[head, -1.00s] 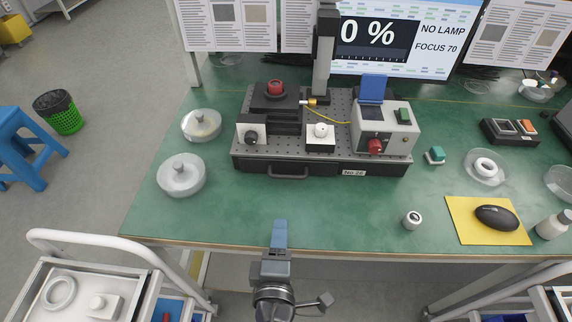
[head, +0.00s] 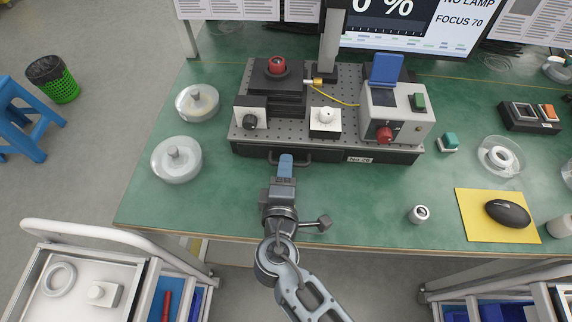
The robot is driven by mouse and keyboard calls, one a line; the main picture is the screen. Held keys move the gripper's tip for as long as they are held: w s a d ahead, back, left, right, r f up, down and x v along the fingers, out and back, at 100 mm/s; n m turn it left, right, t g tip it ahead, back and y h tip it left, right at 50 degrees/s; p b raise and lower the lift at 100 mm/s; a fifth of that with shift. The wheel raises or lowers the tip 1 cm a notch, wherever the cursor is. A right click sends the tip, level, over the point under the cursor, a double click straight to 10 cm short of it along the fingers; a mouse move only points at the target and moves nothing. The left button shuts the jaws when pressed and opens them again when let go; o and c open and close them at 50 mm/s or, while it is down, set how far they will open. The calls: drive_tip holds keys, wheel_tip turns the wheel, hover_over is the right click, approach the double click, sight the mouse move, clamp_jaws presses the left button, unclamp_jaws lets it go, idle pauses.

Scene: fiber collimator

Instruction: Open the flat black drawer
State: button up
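The flat black drawer (head: 330,157) is the low black front under the perforated optical breadboard, with a "No 26" label at its right. Its dark bar handle (head: 303,160) is left of centre and partly hidden by my gripper. The drawer front looks flush with the base. My gripper (head: 286,164) reaches up from the front edge of the table, its blue fingertips at the handle's left part. Seen from above, I cannot tell whether the fingers are open or closed, or whether they touch the handle.
On the breadboard stand a black stage with a red knob (head: 277,66) and a grey control box (head: 397,112). Two lidded round dishes (head: 176,160) lie left. A small white-and-black cylinder (head: 419,214) and a mouse on a yellow pad (head: 478,231) lie right. The green tabletop (head: 350,205) before the drawer is mostly clear.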

drive_tip(key=shift+w+f, duration=0.1)
drive_tip(key=shift+w, duration=0.35)
clamp_jaws()
idle(0.4)
